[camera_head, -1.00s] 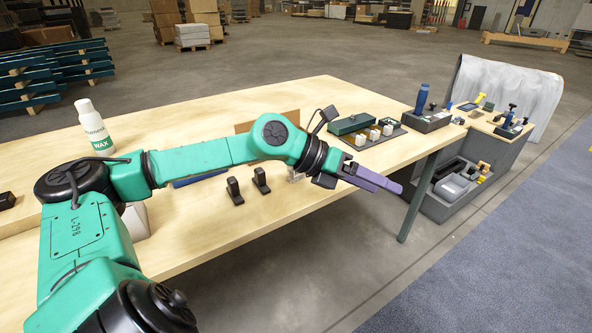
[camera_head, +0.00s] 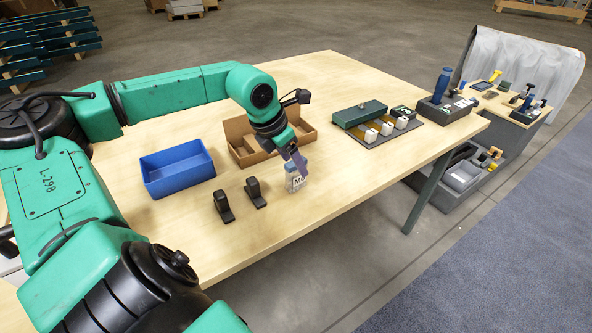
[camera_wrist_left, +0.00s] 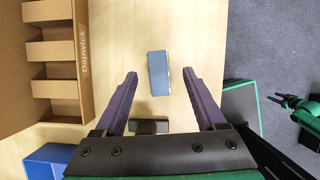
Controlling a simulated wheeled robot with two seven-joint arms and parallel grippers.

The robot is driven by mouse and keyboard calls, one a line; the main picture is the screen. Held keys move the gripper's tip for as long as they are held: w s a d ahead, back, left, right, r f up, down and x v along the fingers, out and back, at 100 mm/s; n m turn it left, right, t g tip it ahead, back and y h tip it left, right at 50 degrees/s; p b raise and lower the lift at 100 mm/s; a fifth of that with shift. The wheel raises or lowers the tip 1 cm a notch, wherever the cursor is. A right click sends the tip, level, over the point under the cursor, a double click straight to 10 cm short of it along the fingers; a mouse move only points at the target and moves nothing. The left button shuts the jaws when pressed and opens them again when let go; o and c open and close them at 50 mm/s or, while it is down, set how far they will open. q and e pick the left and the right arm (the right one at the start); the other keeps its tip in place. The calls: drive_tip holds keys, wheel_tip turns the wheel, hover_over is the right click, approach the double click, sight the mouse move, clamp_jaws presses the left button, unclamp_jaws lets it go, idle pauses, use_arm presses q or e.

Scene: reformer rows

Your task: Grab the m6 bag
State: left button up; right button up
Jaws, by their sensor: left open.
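The m6 bag (camera_head: 296,182) is a small clear packet with a white label reading M6, upright on the wooden table near its front edge. In the left wrist view a blue-grey rectangle, which looks like the top of the bag (camera_wrist_left: 158,74), lies between the fingertips. My left gripper (camera_head: 298,161) points down at the bag from above. Its purple fingers are open in the wrist view (camera_wrist_left: 160,76), with a gap on each side of the bag. The head view does not show clearly whether a finger touches it. My right gripper is not in view.
A cardboard tray (camera_head: 307,136) with compartments stands behind the bag. A blue bin (camera_head: 180,185) is to the left. A green-lidded fixture (camera_head: 358,114) is to the right. Bare table lies in front.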

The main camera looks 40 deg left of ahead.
use_arm(q)
drive_tip(key=shift+p+x, duration=0.35)
drive_tip(key=shift+x, duration=0.7)
drive_tip(key=b+x, duration=0.1)
drive_tip(key=x, duration=0.1)
drive_tip(key=shift+w+a+f, duration=0.1)
drive_tip(key=shift+f, duration=0.2)
drive_tip(key=shift+w+f, duration=0.3)
drive_tip(key=shift+f, duration=0.05)
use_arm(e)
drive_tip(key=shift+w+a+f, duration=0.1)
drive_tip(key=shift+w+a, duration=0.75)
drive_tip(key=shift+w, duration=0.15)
use_arm(q)
drive_tip(key=shift+r, duration=0.1)
clamp_jaws()
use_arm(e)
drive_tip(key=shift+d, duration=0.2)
